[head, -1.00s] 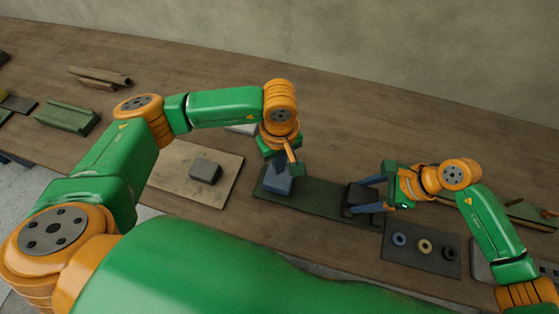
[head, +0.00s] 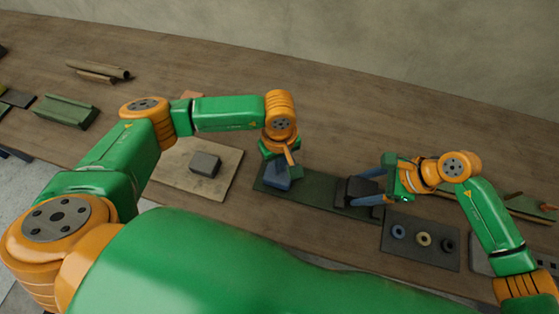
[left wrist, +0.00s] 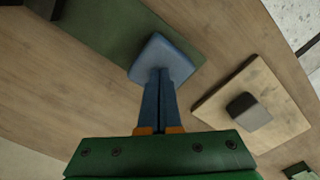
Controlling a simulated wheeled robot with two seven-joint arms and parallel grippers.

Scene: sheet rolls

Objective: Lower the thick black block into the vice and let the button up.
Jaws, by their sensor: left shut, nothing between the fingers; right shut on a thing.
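The blue button (head: 276,180) is a squarish block at the left end of a dark green base strip (head: 313,192). My left gripper (head: 284,172) is shut and empty, right over the button. In the left wrist view its blue fingertips (left wrist: 162,72) meet the button's top (left wrist: 165,52); how far it is pressed cannot be told. The thick black block (head: 361,188) is at the strip's right end, between the blue fingers of my right gripper (head: 366,187). The dark vice (head: 345,206) seems to be under the block; its jaws are largely hidden and I cannot tell how deep the block sits.
A wooden board (head: 225,180) with a grey block (head: 205,164) lies to the left. A dark tray (head: 423,257) with rings (head: 424,239) lies in front on the right. A green channel piece (head: 66,111) and tubes (head: 98,71) are far left. The table behind the strip is clear.

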